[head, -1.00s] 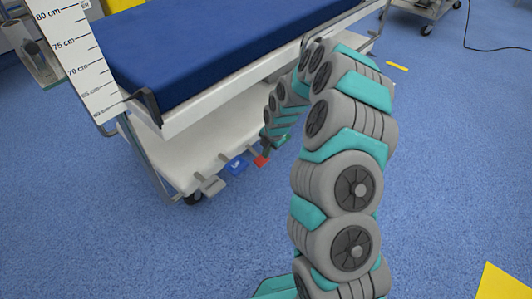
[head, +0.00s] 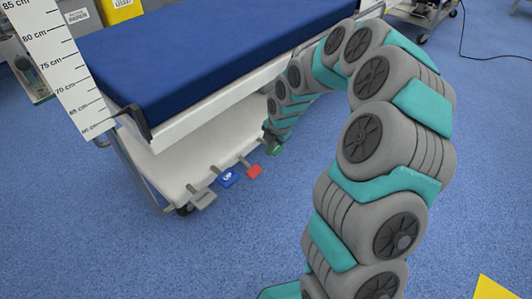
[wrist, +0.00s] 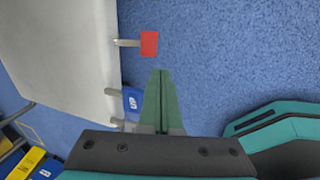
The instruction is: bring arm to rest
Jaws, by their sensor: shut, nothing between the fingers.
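My arm (head: 400,140) arches up on the right of the head view and reaches down to the side of the operating table (head: 172,128). My gripper (head: 270,137) is small and partly hard to make out there, close to the pedals in the picture. In the wrist view my gripper (wrist: 162,75) has its two green fingers together, with nothing between them. The fingertips point toward the floor beside the red pedal (wrist: 149,43), apart from it in the picture.
A measuring scale (head: 65,70) stands at left. Yellow bins (head: 120,10) are behind. Blue floor (head: 130,260) is clear in front.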

